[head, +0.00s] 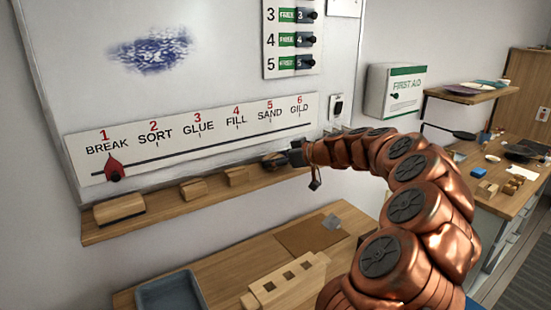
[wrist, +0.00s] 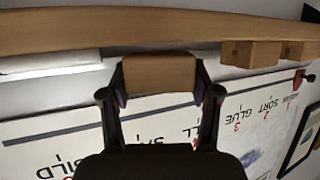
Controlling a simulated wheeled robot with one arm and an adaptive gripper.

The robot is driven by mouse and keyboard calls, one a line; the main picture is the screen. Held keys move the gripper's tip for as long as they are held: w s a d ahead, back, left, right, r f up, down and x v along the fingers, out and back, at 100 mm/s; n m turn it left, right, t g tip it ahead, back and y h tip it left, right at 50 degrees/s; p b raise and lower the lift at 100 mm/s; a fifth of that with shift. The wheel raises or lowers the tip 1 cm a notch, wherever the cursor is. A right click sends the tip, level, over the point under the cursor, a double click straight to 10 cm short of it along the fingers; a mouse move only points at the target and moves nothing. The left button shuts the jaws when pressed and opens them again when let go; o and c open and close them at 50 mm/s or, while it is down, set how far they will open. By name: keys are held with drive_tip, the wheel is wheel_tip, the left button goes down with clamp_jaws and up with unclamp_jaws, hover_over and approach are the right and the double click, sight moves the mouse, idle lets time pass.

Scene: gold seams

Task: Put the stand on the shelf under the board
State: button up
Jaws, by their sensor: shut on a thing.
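My gripper (head: 284,159) is at the right part of the shelf under the board, near the GILD end of the strip. It is shut on a small wooden stand (wrist: 159,72), which shows between the two fingers in the wrist view. In the head view the stand is mostly hidden by the dark fingers. The wooden shelf (head: 166,209) runs below the white board (head: 215,60); it also crosses the top of the wrist view (wrist: 130,28). The held stand is close to the shelf, but I cannot tell whether it touches it.
Two similar wooden blocks (head: 193,189) (head: 236,176) and a larger block (head: 119,208) stand on the shelf to the left. A red pointer (head: 114,168) is at BREAK on the strip. Below are a bench with a slotted wooden rack (head: 287,287) and a grey tray (head: 172,289).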

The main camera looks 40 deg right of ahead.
drive_tip(key=shift+f, duration=0.35)
drive_tip(key=shift+f+b, duration=0.2)
drive_tip(key=shift+b, duration=0.1)
drive_tip(key=o, duration=0.8)
drive_tip(key=shift+o, duration=0.2)
drive_tip(key=shift+r, duration=0.15)
drive_tip(key=shift+r+p, duration=0.1)
drive_tip(key=shift+p, duration=0.2)
drive_tip(key=shift+s+d, duration=0.1)
drive_tip(key=shift+s, duration=0.15)
drive_tip(key=b+v, duration=0.4)
drive_tip(key=v, duration=0.7)
drive_tip(key=shift+s+r+b, duration=0.15)
drive_tip(key=shift+s+b, duration=0.1)
drive_tip(key=shift+b, duration=0.1)
